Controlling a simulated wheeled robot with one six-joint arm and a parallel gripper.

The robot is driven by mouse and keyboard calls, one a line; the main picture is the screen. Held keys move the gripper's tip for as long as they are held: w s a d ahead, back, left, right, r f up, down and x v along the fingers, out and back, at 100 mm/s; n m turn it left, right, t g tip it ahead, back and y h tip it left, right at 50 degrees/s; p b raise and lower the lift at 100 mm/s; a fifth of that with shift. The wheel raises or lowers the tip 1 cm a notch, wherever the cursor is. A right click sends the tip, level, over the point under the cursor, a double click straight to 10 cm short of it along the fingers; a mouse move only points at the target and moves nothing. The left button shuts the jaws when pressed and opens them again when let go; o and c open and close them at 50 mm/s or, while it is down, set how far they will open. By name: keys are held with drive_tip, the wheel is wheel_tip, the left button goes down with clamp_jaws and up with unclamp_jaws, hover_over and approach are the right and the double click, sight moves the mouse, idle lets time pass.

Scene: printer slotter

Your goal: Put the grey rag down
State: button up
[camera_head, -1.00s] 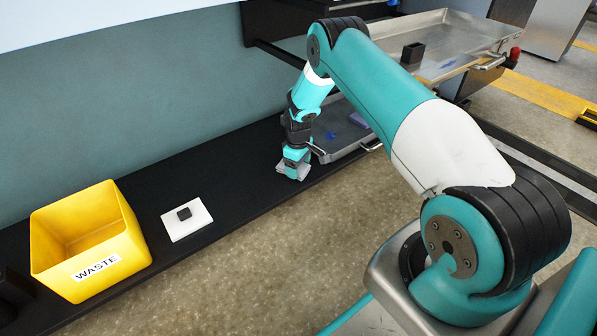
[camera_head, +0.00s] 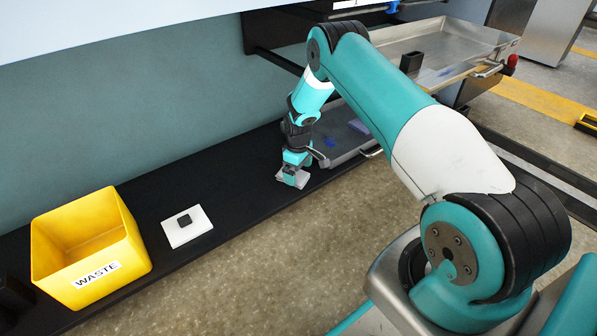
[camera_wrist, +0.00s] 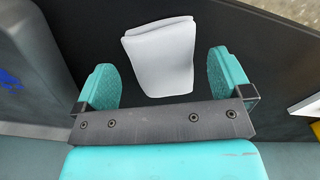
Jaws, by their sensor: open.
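The grey rag (camera_wrist: 163,58) is a folded, light grey cloth lying on the black shelf (camera_head: 235,200). In the wrist view it sits between the two teal fingers of my gripper (camera_wrist: 164,80), with a dark gap on each side. The fingers are spread apart and do not touch it. In the head view the rag (camera_head: 293,179) shows at the tip of my gripper (camera_head: 293,172), partly hidden by the fingers.
A yellow WASTE bin (camera_head: 92,248) stands at the left of the shelf. A white plate with a black block (camera_head: 187,226) lies beside it. A grey metal tray (camera_head: 345,140) with blue marks is close behind my gripper. Another tray (camera_head: 450,60) is higher up. The shelf between plate and rag is clear.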

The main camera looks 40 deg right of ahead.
sight(298, 175)
wheel_tip(298, 175, up, 10)
drive_tip(key=p, duration=0.4)
drive_tip(key=shift+r+p, duration=0.25)
drive_tip(key=shift+p, duration=0.1)
